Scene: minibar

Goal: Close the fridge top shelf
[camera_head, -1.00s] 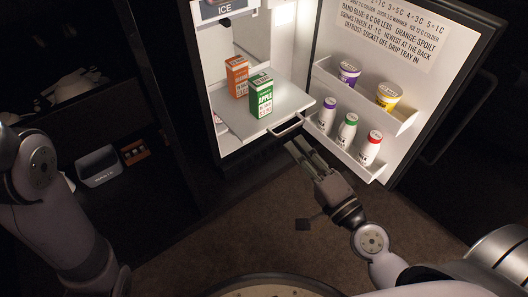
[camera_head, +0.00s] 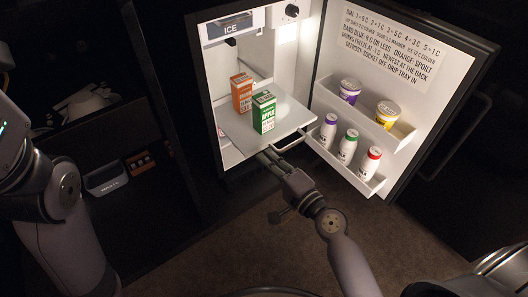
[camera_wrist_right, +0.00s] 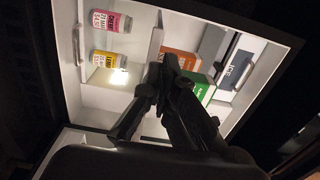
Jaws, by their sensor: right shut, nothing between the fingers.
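The fridge top shelf (camera_head: 290,112) is a pale flat shelf that sticks out of the open fridge, with a handle (camera_head: 291,143) on its front edge. A green apple carton (camera_head: 264,113) and an orange carton (camera_head: 242,94) stand on it. My right gripper (camera_head: 266,156) is shut and empty at the shelf's front edge, just left of the handle; contact cannot be told. The right wrist view shows its dark fingers (camera_wrist_right: 172,68) in front of the cartons, largely hiding the shelf. My left arm is at the left edge; its gripper is out of view.
The open fridge door (camera_head: 400,85) stands to the right, its racks holding two tubs and several bottles (camera_head: 348,147). An ice compartment (camera_head: 229,28) is above the shelf. A dark cabinet with a grey container (camera_head: 106,177) is at left. The floor in front is clear.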

